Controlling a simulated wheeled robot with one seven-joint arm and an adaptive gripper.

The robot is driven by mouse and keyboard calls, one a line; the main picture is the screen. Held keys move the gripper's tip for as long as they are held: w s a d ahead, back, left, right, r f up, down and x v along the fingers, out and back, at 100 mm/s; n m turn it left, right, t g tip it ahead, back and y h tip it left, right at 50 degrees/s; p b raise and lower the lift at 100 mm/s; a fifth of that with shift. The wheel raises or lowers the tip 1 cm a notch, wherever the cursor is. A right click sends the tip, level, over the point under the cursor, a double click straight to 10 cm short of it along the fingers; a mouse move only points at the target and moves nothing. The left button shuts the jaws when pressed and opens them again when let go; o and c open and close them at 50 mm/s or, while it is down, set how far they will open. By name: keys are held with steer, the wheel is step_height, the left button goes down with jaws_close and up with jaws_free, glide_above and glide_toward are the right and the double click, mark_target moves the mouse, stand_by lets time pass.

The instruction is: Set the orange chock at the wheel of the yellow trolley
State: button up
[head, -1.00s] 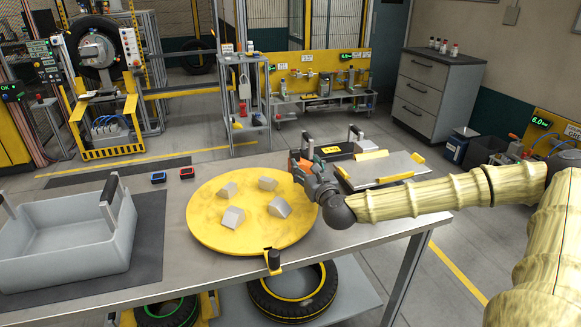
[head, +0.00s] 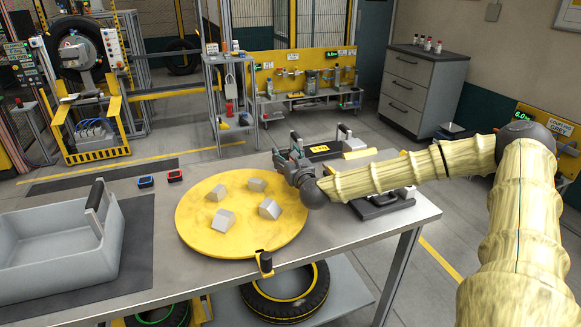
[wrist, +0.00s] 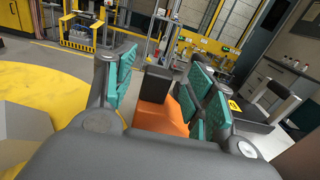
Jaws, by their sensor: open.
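My gripper (head: 284,152) is over the far right edge of the yellow round plate on the table. In the wrist view my gripper (wrist: 160,90) has its teal-padded fingers apart. The orange chock (wrist: 160,119), with a dark grey block on it, shows between and beyond the fingers, nearer the right-hand ones. I cannot tell whether they touch it. The chock is hidden in the head view. I cannot make out for certain a yellow trolley or its wheel.
The yellow round plate (head: 225,236) carries several grey blocks. A grey open bin (head: 55,250) stands at left. A black case with a yellow label (head: 322,149) is behind my gripper. A tyre (head: 285,298) lies below the table.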

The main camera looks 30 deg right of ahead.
steer(key=shift+x, duration=1.5)
steer(key=shift+f, duration=0.1)
steer(key=shift+c, duration=0.3)
jaws_close()
